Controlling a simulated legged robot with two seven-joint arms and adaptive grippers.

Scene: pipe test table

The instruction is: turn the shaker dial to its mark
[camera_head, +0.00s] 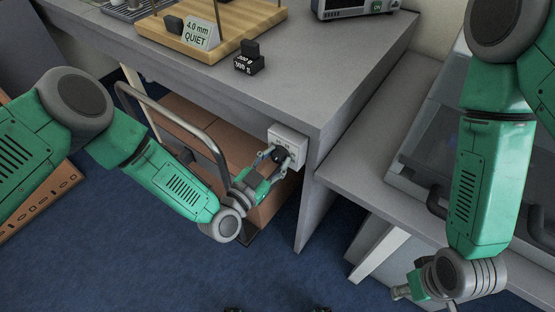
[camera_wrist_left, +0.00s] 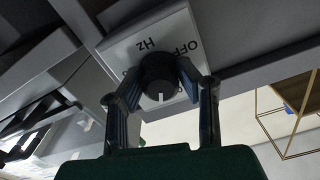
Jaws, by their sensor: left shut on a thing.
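The shaker dial is a dark round knob (camera_wrist_left: 158,82) with a white pointer line, on a light control plate (camera_wrist_left: 128,48) in the left wrist view. The plate carries the letters "OFF" and "Hz"; other markings are partly hidden behind the knob and fingers. In the head view the plate (camera_head: 289,139) is on the front of the grey table below its top. My left gripper (camera_head: 275,157) is at the plate, its two fingers shut on the knob from either side. My right gripper (camera_head: 402,292) is low at the right, away from the dial; its fingers are too small to judge.
A grey metal rail (camera_head: 172,112) stands left of the dial, near my left arm. On the tabletop (camera_head: 330,75) are a wooden board (camera_head: 222,32) with a "4.0 mm QUIET" sign (camera_head: 200,35) and dark weights (camera_head: 249,62). A lower grey bench (camera_head: 365,165) is at the right.

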